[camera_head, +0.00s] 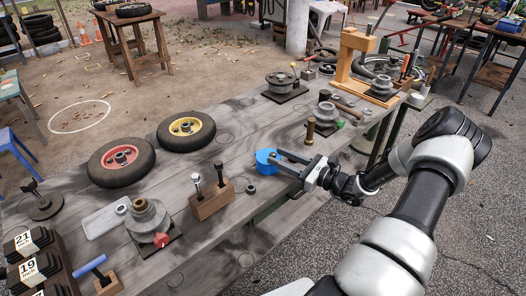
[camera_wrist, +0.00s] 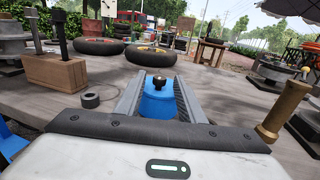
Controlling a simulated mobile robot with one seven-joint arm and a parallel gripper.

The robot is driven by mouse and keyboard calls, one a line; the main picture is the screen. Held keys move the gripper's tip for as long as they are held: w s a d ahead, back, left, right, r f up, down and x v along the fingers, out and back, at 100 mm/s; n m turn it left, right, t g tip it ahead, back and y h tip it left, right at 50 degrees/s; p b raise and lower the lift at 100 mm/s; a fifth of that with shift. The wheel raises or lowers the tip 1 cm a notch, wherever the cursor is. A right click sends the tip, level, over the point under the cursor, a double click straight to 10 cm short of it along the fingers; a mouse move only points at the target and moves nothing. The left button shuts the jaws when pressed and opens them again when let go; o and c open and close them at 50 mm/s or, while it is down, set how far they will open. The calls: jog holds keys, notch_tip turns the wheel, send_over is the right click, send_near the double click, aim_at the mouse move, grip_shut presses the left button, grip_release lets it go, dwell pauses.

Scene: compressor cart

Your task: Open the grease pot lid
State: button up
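The grease pot appears to be the small blue round pot (camera_head: 266,161), standing on the grey bench near its front edge. In the wrist view the blue pot (camera_wrist: 157,104) shows a dark knob (camera_wrist: 159,82) on top. My gripper (camera_head: 281,161) reaches over the bench from the right, low at the pot. In the wrist view its two fingers (camera_wrist: 160,88) lie apart, one on each side of the blue pot and knob. I cannot tell whether either finger touches it. The lid appears seated, though its seam is not clear.
A wooden block with upright tools (camera_head: 211,196) and a dark ring (camera_head: 250,190) stand left of the pot. A brass-coloured handled tool (camera_head: 310,132) stands close behind my gripper. Two wheels (camera_head: 122,162) lie farther left. Bare bench lies between them and the pot.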

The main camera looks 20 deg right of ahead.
aim_at(263, 154)
jog(key=x, duration=0.7)
jog(key=shift+w+a+b, duration=0.1)
jog(key=shift+b, duration=0.2)
grip_shut()
